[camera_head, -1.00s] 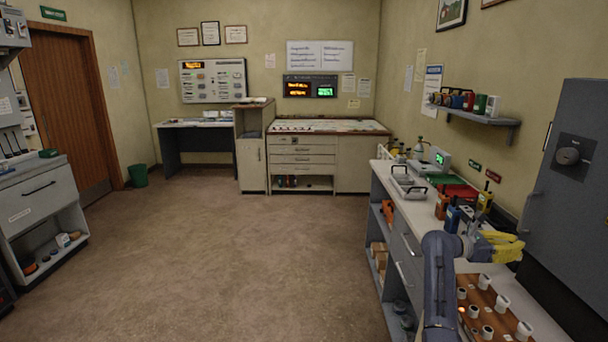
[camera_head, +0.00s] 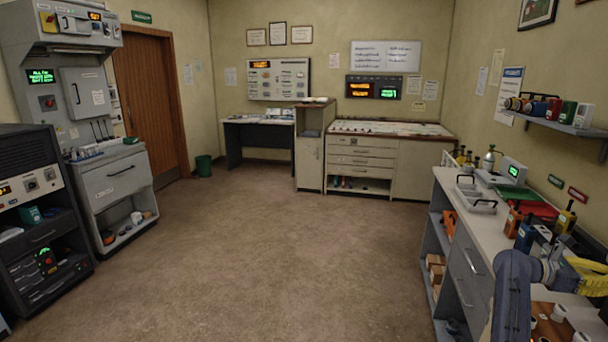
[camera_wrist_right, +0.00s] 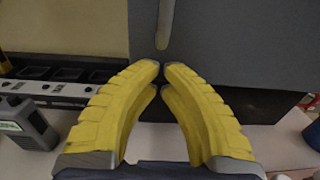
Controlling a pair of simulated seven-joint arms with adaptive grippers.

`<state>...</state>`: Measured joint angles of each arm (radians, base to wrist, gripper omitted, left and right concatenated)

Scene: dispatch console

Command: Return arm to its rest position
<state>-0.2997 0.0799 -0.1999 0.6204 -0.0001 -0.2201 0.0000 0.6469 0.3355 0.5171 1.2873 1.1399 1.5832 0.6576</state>
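My right arm comes in at the lower right of the head view, over the right-hand counter (camera_head: 452,188). Its yellow-fingered right gripper (camera_head: 590,272) is above the counter near the right edge. In the right wrist view the two fingers of this gripper (camera_wrist_right: 161,69) bow inward and their tips nearly meet, with nothing between them. A grey cabinet door (camera_wrist_right: 235,50) with a vertical handle stands beyond the tips. My left arm and left gripper are not in view.
On the counter stand a grey tray (camera_head: 482,207), handheld radios (camera_head: 565,218) and a brown board (camera_head: 555,325) with white pieces, below my right arm. In the wrist view a dark rack (camera_wrist_right: 60,88) and a grey radio (camera_wrist_right: 25,124) lie left of the fingers. The floor (camera_head: 270,250) is clear.

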